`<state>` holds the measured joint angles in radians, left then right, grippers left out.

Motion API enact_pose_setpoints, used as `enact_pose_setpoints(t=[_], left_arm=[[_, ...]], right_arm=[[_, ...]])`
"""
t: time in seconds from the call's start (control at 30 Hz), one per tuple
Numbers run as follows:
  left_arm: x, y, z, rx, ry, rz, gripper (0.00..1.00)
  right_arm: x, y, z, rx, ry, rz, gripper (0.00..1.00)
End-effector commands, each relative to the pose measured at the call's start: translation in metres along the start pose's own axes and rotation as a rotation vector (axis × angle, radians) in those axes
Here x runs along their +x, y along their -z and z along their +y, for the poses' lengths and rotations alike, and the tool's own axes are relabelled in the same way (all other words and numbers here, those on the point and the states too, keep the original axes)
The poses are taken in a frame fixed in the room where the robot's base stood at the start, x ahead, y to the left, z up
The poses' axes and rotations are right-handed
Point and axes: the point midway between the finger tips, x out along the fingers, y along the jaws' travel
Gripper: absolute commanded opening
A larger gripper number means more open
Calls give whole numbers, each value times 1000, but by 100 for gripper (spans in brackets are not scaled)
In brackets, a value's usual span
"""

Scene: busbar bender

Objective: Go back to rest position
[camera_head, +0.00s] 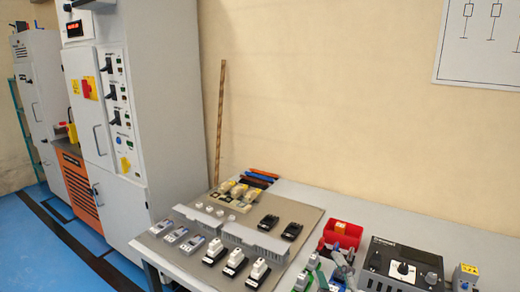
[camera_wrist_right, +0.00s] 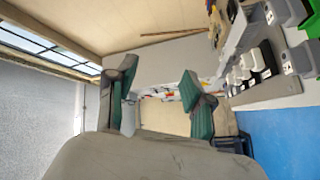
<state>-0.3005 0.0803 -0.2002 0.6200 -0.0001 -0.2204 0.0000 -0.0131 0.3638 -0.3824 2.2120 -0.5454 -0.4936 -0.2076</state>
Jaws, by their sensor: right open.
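My left gripper is in neither view. The grey table (camera_head: 460,231) runs along the wall, and a brown board (camera_head: 297,212) on it bears several small devices.
Grey cabinets (camera_head: 157,60) stand at left. Blue floor (camera_head: 35,235) is open at lower left.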

Motion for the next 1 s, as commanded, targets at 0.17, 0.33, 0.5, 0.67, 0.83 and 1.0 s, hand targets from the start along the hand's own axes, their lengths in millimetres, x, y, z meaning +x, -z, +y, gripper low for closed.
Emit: enact_pose_setpoints(t=[0.17,0.33,0.5,0.67,0.83,1.0], left_arm=[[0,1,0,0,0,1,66],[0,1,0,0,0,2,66],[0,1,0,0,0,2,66],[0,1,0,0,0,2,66],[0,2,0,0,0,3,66],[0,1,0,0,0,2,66]], right_arm=[[-81,-88,-68,377,223,-497,52],[-161,-118,-117,586,390,-824,52],[-225,-124,-145,707,514,-1045,52],[-277,-120,-161,790,613,-1214,52],[-298,-129,-188,820,669,-1303,52],[-295,-155,-228,813,681,-1316,52]])
